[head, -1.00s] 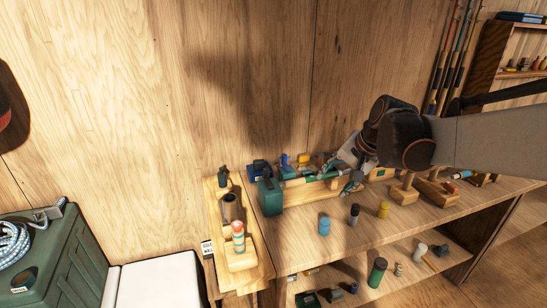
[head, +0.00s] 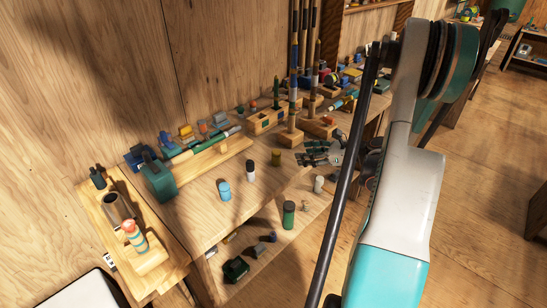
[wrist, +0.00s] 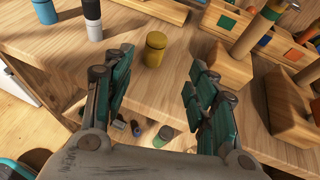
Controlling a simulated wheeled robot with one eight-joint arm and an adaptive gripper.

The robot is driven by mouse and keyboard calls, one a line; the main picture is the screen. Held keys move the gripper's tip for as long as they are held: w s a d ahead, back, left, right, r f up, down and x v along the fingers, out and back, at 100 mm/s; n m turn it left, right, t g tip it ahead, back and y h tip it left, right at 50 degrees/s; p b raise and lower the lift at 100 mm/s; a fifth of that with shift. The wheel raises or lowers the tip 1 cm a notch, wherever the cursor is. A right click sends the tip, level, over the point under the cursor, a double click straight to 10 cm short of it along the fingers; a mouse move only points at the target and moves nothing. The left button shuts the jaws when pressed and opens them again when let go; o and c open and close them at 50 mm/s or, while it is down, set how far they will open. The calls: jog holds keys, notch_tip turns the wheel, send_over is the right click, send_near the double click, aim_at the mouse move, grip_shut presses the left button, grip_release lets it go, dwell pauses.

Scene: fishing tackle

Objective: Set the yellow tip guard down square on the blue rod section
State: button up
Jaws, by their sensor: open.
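The yellow tip guard (wrist: 155,49) is a short upright cylinder on the wooden bench, just beyond the gap between my fingertips in the wrist view. In the head view it (head: 276,158) stands close to the left of my gripper (head: 319,153). My gripper (wrist: 161,60) is open and empty, its two green-padded fingers spread, not touching the guard. The blue rod section (head: 224,191), a short upright blue cylinder, stands on the bench further left. In the wrist view it (wrist: 44,11) is partly cut off at the top left. Nothing sits on it.
A white cylinder with a black part (head: 250,171) stands between the blue section and the guard. Wooden blocks holding upright rods (wrist: 232,66) are close to my right finger. A green cylinder (head: 289,214) stands on the lower shelf, past the bench's front edge.

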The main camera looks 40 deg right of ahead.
aim_at(276, 156)
jog(key=b+x, duration=0.2)
jog(key=x, duration=0.6)
jog(key=shift+f, duration=0.15)
jog(key=x, duration=0.1)
jog(key=b+x, duration=0.1)
jog(key=x, duration=0.1)
jog(key=b+x, duration=0.1)
jog(key=x, duration=0.1)
jog(key=shift+s+a+f, duration=0.1)
jog(key=shift+a+f, duration=0.25)
jog(key=c, duration=0.9)
